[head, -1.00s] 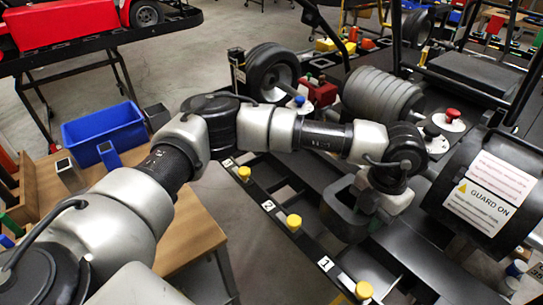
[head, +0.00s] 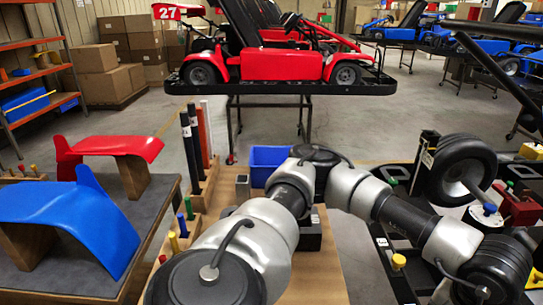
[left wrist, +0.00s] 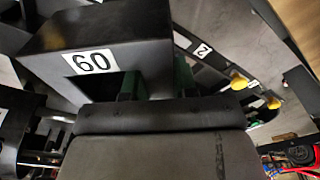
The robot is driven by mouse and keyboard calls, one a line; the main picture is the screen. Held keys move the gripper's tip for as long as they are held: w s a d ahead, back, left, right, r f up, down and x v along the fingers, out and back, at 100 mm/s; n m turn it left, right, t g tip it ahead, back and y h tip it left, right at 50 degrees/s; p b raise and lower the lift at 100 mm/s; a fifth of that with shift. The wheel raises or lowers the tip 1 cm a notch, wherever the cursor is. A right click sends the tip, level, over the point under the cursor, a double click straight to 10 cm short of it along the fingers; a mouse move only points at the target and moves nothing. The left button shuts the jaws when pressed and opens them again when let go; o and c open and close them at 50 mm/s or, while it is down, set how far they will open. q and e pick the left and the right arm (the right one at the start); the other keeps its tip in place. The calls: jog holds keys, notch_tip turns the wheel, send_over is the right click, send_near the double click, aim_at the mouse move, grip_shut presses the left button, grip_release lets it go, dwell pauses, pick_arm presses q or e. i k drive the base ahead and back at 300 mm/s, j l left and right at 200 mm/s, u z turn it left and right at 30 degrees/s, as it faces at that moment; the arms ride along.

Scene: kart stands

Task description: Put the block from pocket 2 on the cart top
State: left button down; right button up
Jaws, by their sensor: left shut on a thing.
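In the left wrist view, my left gripper (left wrist: 157,88) has green-edged fingers closed on a dark grey block (left wrist: 125,38) with a white label that reads 60 from here. A label 2 (left wrist: 202,50) sits on a dark rail beyond the block, beside a yellow knob (left wrist: 238,81). In the head view my left arm reaches to the lower right, and its gripper and the block are out of frame. A wood top (head: 322,270) lies under the arm; I cannot tell whether it is the cart top. My right gripper is not in view.
A blue bin (head: 268,163) stands at the back of the wood top. Upright rods (head: 190,150) and coloured pegs stand to its left. A bench with blue (head: 70,220) and red (head: 110,147) body panels is at left. A wheel (head: 458,170) stands at right.

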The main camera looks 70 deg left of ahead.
aim_at(308, 286)
jog(key=k+j, duration=0.2)
jog(key=j, duration=0.15)
jog(key=k+j, duration=0.2)
jog(key=j, duration=0.15)
jog(key=k+j, duration=0.2)
jog(key=j, duration=0.15)
